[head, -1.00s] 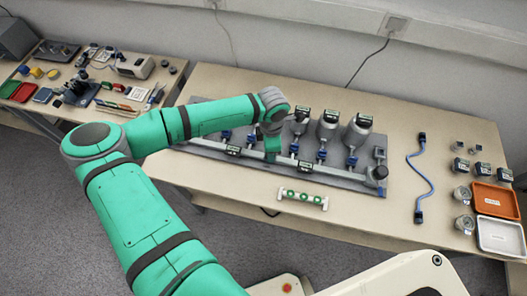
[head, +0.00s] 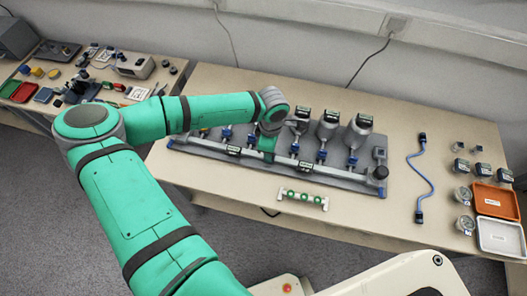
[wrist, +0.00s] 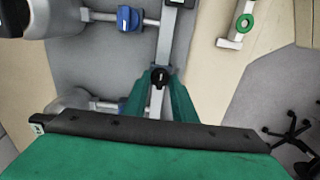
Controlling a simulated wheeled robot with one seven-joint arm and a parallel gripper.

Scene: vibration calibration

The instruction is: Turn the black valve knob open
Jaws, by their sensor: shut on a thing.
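The black valve knob (wrist: 159,76) has a white mark on top and sits on the rig's pipe. It shows in the wrist view between the fingertips. My gripper (wrist: 159,82) has green fingers and is shut on the knob, one finger on each side. In the head view my gripper (head: 267,149) points down at the middle of the grey pipe rig (head: 340,178). The wrist and fingers hide the knob there.
Blue valve knobs (wrist: 128,18) sit close by, beside grey vessels (head: 327,127). A black round part (head: 381,172) is at the rig's right end. A green-ringed bar (head: 302,198) lies in front. A blue cable (head: 422,178) and orange tray (head: 495,199) are right.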

